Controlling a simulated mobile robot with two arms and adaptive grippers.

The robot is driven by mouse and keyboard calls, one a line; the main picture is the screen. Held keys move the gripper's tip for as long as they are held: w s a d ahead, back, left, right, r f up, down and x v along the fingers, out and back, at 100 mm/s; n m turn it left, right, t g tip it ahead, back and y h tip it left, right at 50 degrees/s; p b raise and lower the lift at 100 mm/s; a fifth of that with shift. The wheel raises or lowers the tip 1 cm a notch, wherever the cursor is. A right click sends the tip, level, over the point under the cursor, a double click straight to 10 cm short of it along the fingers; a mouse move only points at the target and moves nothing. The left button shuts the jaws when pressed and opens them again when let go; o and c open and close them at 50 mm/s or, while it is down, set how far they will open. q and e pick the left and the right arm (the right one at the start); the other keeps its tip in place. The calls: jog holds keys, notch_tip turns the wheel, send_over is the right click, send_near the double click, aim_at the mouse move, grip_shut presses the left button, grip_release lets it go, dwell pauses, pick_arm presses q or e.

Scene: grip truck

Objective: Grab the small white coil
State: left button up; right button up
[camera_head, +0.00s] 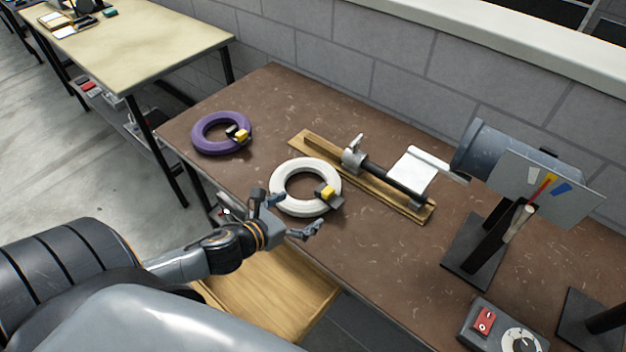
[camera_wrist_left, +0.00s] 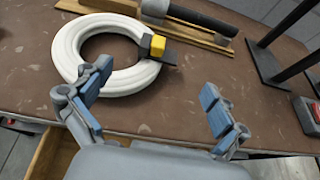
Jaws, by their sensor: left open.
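The white coil (camera_head: 290,205) is a thick ring with a yellow and dark clip on its right side. It lies flat near the front edge of the brown table. It also shows in the left wrist view (camera_wrist_left: 72,52), at the upper left. My left gripper (camera_head: 294,214) is open and empty at the coil's near side. In the left wrist view my left gripper (camera_wrist_left: 155,100) has its fingers spread, the left finger overlapping the coil's near rim in the picture. I cannot tell whether it touches the coil. My right gripper is not in view.
A purple coil (camera_head: 204,142) lies further left. A wooden board (camera_head: 404,203) with a metal rod device sits just behind the white coil. A grey cylinder on a stand (camera_head: 480,150) and a switch box (camera_head: 490,322) are at right. An open wooden drawer (camera_head: 272,285) juts out below.

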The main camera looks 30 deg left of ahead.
aim_at(326, 197)
pick_arm(q)
jog(key=x, duration=0.4)
jog(key=shift+w+a+r+p, duration=0.1)
jog(key=shift+w+p, duration=0.05)
jog(key=shift+p, duration=0.15)
jog(key=shift+x, duration=1.2)
jog(key=shift+w+f, duration=0.25)
jog(key=shift+w, duration=0.1)
jog(key=shift+w+d+f+p, duration=0.1)
jog(key=shift+w+d+p, duration=0.1)
jog(key=shift+w+p, duration=0.2)
jog(key=x, duration=0.3)
jog(key=shift+w+d+f+p, duration=0.15)
jog(key=shift+d+p, duration=0.05)
jog(key=shift+p, duration=0.15)
jog(key=shift+w+f, duration=0.2)
jog(key=shift+w, duration=0.05)
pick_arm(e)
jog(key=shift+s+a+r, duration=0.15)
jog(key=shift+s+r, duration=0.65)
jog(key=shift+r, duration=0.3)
pick_arm(q)
jog(key=shift+s, duration=0.1)
jog(key=shift+c, duration=0.4)
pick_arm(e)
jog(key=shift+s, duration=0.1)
